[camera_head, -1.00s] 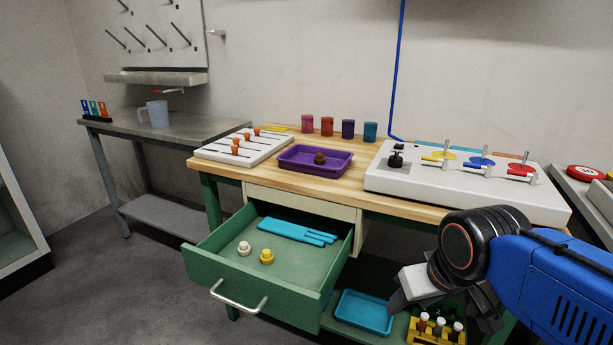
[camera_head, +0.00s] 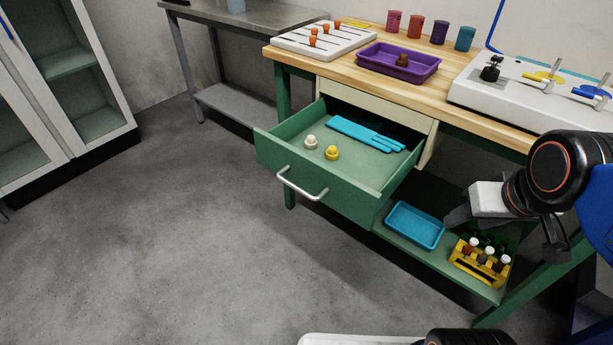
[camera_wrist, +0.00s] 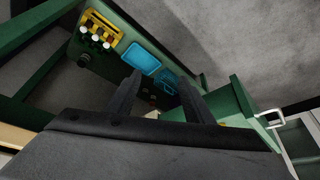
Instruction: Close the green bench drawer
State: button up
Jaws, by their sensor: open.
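The green bench drawer (camera_head: 345,187) is pulled out from under the wooden bench top in the head view. Its silver bar handle (camera_head: 301,185) is on the front panel. Inside lie a blue glove (camera_head: 365,134), a white knob-like piece (camera_head: 311,141) and a yellow one (camera_head: 332,152). My gripper (camera_head: 455,218) is to the right of the drawer, apart from it, and partly hidden by my arm. In the wrist view my gripper (camera_wrist: 160,88) is open and empty between two dark fingers. The handle (camera_wrist: 270,118) shows there at the right, beyond the fingers.
A blue tray (camera_head: 415,226) and a yellow rack of bottles (camera_head: 480,263) stand on the lower shelf. A purple tray (camera_head: 398,63) and a white control panel (camera_head: 520,92) are on the bench. A glass-door cabinet (camera_head: 62,75) stands at left. The floor before the drawer is clear.

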jog(key=c, duration=0.5)
jog(key=shift+w+a+r, duration=0.2)
jog(key=shift+w+r, duration=0.15)
jog(key=shift+w, duration=0.25)
jog(key=shift+w+a+r, duration=0.2)
jog(key=shift+w+r, duration=0.15)
jog(key=shift+w, duration=0.2)
grip_shut()
jog(key=w+a+r+n, duration=0.2)
jog(key=w+a+r, duration=0.1)
jog(key=w+a, duration=0.45)
jog(key=w+a+r+n, duration=0.25)
jog(key=w+a, duration=0.35)
jog(key=a, duration=0.3)
jog(key=s+a+f+n+t, duration=0.1)
jog(key=s+a+n, duration=0.15)
jog(key=a, duration=1.35)
jog(key=s+a+n+t, duration=0.1)
jog(key=a+n+t, duration=0.15)
jog(key=a, duration=1.35)
jog(key=w+d+r+x, duration=0.1)
jog(key=d+x, duration=0.1)
jog(key=x, duration=1)
jog(key=shift+d+f+g, duration=0.2)
jog(key=shift+g, duration=0.25)
